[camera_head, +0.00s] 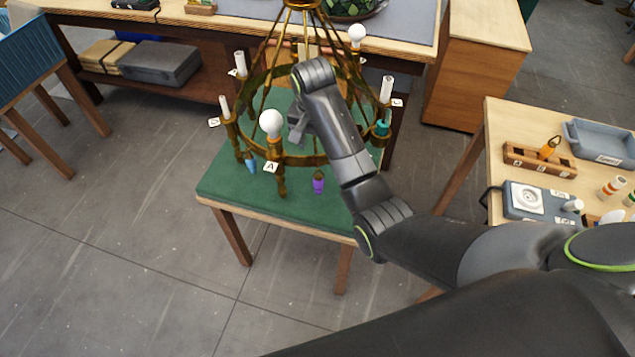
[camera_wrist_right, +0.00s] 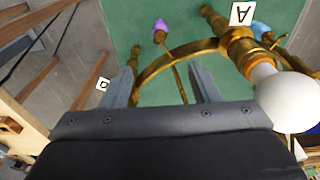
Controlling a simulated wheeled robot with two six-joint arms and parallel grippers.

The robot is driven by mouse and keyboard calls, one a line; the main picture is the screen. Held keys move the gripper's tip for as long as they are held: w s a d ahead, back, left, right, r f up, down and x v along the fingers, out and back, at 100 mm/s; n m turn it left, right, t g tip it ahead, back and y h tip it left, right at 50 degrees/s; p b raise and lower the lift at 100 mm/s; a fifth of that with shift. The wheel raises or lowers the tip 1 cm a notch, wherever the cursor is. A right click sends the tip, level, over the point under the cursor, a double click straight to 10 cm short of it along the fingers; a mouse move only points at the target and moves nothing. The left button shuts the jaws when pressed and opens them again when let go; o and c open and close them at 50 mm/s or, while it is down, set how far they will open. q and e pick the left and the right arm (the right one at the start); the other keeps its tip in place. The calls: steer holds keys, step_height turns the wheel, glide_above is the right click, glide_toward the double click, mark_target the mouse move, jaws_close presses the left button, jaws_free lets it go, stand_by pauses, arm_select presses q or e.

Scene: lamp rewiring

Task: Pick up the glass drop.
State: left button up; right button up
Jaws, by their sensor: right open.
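A purple glass drop (camera_head: 318,183) shows low at the front of the brass chandelier, over the green tabletop; I cannot tell whether it hangs or rests. The right wrist view shows it (camera_wrist_right: 160,30) beyond the fingertips. A blue drop (camera_head: 251,163) is near the tag A arm, also in the wrist view (camera_wrist_right: 260,28). A teal drop (camera_head: 382,128) is at the right of the ring. My right gripper (camera_wrist_right: 163,82) is open and empty, with part of the brass ring showing between and beyond its fingers. In the head view the right gripper (camera_head: 297,125) is inside the ring, partly hidden.
The chandelier's ring (camera_head: 310,160) carries white candle sleeves and bulbs (camera_head: 271,123) close around my right arm. A side table (camera_head: 490,150) at right holds a wooden rack, a grey tray (camera_head: 600,143) and a socket box. A long bench (camera_head: 190,22) stands behind.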

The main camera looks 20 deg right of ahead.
mark_target(319, 177)
steer(key=f, duration=0.7)
steer(key=w+d+f, duration=0.1)
steer(key=f, duration=0.3)
steer(key=shift+w+f+p, duration=0.15)
steer(key=shift+f+p, duration=0.3)
steer(key=shift+f, duration=1.6)
steer(key=shift+w+f, duration=0.1)
steer(key=shift+f, duration=0.6)
steer(key=c, duration=1.1)
arm_select(q)
steer(key=shift+w, duration=0.1)
steer(key=shift+r, duration=0.1)
arm_select(e)
steer(key=shift+r, duration=0.1)
